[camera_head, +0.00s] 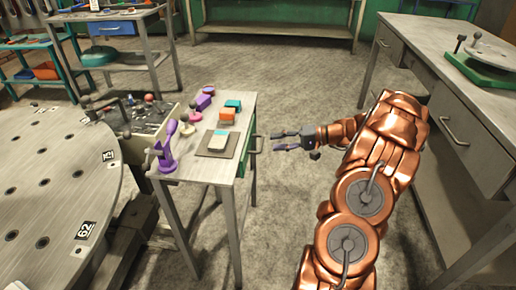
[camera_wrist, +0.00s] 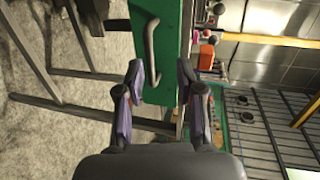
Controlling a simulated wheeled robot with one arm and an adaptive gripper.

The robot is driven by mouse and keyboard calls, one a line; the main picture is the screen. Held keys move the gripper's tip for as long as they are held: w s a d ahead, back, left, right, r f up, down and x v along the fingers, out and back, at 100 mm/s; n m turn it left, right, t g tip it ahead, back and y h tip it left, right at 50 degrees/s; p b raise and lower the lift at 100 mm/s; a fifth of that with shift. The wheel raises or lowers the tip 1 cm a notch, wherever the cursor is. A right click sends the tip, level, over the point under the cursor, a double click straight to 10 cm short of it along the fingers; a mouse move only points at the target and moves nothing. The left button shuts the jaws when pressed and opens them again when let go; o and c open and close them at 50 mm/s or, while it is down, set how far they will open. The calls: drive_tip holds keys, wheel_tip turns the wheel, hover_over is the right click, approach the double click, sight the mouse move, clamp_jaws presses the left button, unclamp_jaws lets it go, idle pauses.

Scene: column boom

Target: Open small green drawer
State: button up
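The small green drawer (camera_head: 247,152) is in the right side of the small grey table and looks closed. Its dark bar handle (camera_head: 258,143) sticks out towards my gripper. In the wrist view the green drawer front (camera_wrist: 176,60) fills the upper middle, with the curved handle (camera_wrist: 150,45) on it. My gripper (camera_head: 276,141) is just right of the handle, pointing left at it. In the wrist view my gripper (camera_wrist: 162,75) is open, its two purple-grey fingers apart with nothing between them. The handle lies ahead of the fingertips, nearer the left finger. I cannot tell whether any finger touches it.
The small table (camera_head: 190,172) holds a purple figure (camera_head: 166,148), a grey plate (camera_head: 217,143) with a block, and several coloured objects. A round perforated table (camera_head: 50,190) stands left. A grey workbench with drawers (camera_head: 450,110) stands right of my arm. Floor between is clear.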

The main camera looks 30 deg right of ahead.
sight(261, 143)
drive_tip(key=shift+t, duration=0.4)
drive_tip(key=shift+w+a+f+b, duration=0.1)
drive_tip(key=shift+w+a+f, duration=0.45)
drive_tip(key=shift+w, duration=0.35)
drive_tip(key=shift+w+a+f+b, duration=0.15)
drive_tip(key=shift+w+a+f, duration=0.3)
drive_tip(key=shift+w+a, duration=0.3)
drive_tip(key=shift+w+a+f+b, duration=0.1)
drive_tip(key=shift+w+a+f, duration=0.4)
drive_tip(key=shift+w, duration=0.5)
clamp_jaws()
